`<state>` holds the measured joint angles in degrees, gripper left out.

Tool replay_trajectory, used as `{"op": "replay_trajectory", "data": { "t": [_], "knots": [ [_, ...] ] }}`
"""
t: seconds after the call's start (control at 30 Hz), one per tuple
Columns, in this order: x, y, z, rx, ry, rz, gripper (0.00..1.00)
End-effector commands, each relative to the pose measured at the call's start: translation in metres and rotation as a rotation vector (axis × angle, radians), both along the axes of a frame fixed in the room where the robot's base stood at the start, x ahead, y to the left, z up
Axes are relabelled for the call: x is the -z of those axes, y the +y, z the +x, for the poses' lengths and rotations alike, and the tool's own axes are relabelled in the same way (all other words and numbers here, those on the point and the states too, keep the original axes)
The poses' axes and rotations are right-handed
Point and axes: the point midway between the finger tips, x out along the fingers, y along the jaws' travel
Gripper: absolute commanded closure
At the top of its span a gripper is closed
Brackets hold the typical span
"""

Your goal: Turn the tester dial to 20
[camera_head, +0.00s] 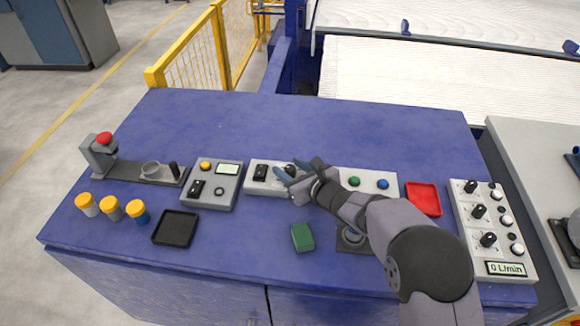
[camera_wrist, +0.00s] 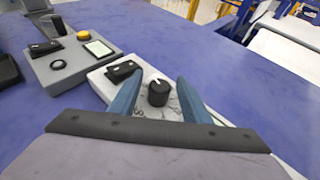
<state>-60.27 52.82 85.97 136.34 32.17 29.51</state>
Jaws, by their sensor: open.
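The tester is a light box with a black rocker switch (camera_wrist: 123,70) and a black round dial (camera_wrist: 158,92) with a white pointer line. In the head view the tester (camera_head: 258,190) lies mid-table, its dial (camera_head: 290,169) partly behind my gripper. My gripper (camera_head: 284,173) is open over the tester's right part. In the wrist view its two blue fingers (camera_wrist: 155,96) stand apart, one on each side of the dial, with gaps showing. I cannot tell whether they touch it. The scale marks around the dial are too small to read.
A grey box with a yellow button (camera_head: 205,166) stands left of the tester. A panel with green and blue buttons (camera_head: 368,182) is to the right. A green block (camera_head: 302,237) and a black tray (camera_head: 175,229) lie in front. The table behind the boxes is clear.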

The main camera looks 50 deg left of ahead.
Motion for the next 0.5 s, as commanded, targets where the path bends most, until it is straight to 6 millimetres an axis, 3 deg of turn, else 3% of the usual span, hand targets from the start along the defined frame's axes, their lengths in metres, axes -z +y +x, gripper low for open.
{"op": "replay_trajectory", "data": {
  "t": [0.27,0.43,0.5],
  "knots": [
    [0.0005,0.0010,0.0000,0.000,0.000,0.000,0.57],
    [0.0005,0.0009,0.0001,0.000,0.000,0.000,0.93],
    [0.0004,0.0009,0.0001,0.000,0.000,0.000,0.98]
  ]
}}
